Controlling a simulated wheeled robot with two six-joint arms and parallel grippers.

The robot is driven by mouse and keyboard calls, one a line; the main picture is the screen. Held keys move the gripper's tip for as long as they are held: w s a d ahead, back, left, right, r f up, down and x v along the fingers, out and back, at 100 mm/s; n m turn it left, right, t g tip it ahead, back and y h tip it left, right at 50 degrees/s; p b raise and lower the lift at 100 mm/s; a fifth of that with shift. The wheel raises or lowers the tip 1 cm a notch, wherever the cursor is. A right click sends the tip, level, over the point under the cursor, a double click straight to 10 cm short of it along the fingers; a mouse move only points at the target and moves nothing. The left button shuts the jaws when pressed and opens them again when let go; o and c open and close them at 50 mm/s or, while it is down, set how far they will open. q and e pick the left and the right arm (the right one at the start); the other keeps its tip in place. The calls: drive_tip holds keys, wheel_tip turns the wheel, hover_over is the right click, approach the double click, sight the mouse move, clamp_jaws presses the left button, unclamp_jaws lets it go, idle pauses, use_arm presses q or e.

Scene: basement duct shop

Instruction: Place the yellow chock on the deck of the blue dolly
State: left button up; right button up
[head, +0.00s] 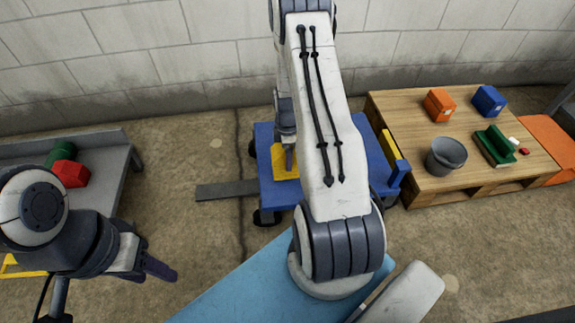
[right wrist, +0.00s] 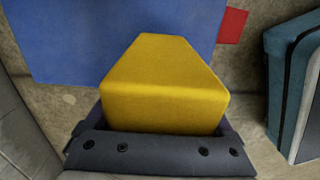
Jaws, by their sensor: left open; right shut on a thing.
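The yellow chock (right wrist: 165,85) is a wedge-like block that fills the middle of the right wrist view. My right gripper (right wrist: 158,130) is shut on it. In the head view the chock (head: 282,164) is over the left part of the blue dolly (head: 280,196), under my right gripper (head: 290,160). The dolly's blue deck (right wrist: 60,40) lies behind the chock in the right wrist view; I cannot tell whether they touch. My right arm hides the middle of the dolly. My left gripper (head: 160,266) is open and empty at lower left, away from the dolly.
A wooden pallet table (head: 385,108) at right holds a bucket (head: 446,157), an orange box (head: 439,106), a blue box (head: 488,101) and a green block (head: 494,146). A grey bench (head: 112,172) at left holds a red block (head: 70,173). A grey strip (head: 226,190) lies left of the dolly.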

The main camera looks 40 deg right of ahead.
wheel_tip(320, 180, down, 4)
drive_tip(key=shift+f+b, duration=0.1)
drive_tip(key=shift+b, duration=1.1)
